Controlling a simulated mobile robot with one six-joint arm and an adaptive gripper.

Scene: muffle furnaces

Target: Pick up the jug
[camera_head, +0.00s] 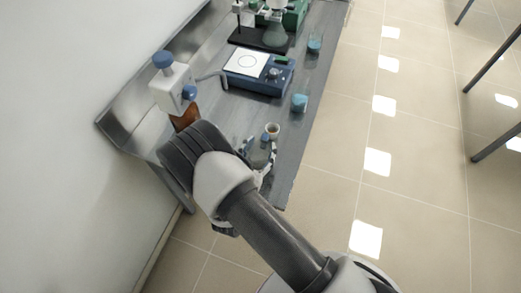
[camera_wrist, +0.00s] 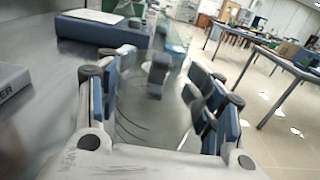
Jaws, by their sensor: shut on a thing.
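The jug (camera_wrist: 150,112) is clear glass and shows between the two fingers of my gripper (camera_wrist: 165,80) in the wrist view. The fingers are shut on its sides. Its outline is faint, and I cannot tell whether its base touches the bench. In the head view my gripper (camera_head: 262,158) is over the near end of the bench, and the jug (camera_head: 258,158) shows only in part there, behind my arm and fingers.

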